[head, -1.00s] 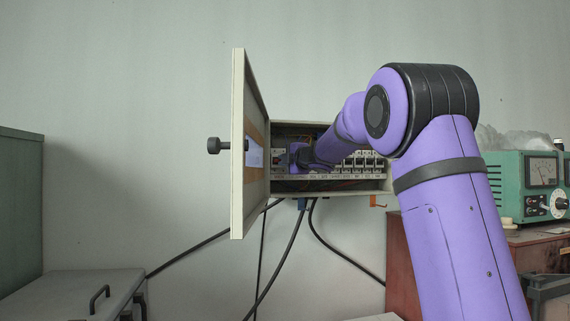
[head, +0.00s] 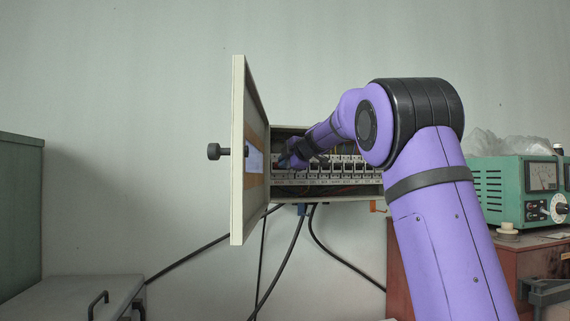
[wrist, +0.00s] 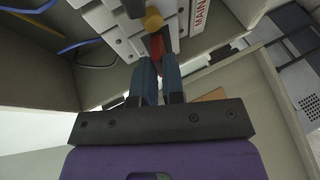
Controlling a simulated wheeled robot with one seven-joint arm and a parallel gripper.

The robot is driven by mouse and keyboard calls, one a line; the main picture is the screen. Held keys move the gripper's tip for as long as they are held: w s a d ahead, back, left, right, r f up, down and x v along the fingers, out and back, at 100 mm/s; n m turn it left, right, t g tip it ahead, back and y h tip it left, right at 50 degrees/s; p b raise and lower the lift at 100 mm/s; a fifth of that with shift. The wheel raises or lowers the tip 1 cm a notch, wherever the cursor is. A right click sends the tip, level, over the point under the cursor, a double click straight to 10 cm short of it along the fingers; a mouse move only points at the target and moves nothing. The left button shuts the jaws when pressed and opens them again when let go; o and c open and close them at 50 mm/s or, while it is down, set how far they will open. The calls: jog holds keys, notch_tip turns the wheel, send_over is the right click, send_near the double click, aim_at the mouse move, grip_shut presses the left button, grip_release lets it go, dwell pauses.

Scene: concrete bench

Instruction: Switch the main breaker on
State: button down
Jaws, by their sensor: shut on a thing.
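The breaker box (head: 258,195) hangs on the wall with its door (head: 237,150) swung open to the left. A row of breakers (head: 348,167) runs inside. The main breaker is at the row's left end, mostly hidden behind my gripper (head: 284,161) in the head view. In the wrist view the MAIN label (wrist: 199,15) shows beside a red lever (wrist: 157,46). My gripper (wrist: 158,68) is shut on that red lever at its fingertips. A yellow knob (wrist: 153,20) is just beyond it. I cannot tell the lever's on or off position.
The open door stands close to the left of my gripper. Blue and yellow wires (wrist: 70,45) run inside the box. Black cables (head: 290,255) hang below it. A green meter unit (head: 515,190) sits on a brown cabinet to the right. A grey case (head: 75,298) is low at left.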

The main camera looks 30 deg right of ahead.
dwell(0.4)
jog(key=c, duration=1.2)
grip_release()
jog(key=v, duration=1)
jog(key=shift+s+r, duration=0.15)
jog(key=shift+s, duration=0.25)
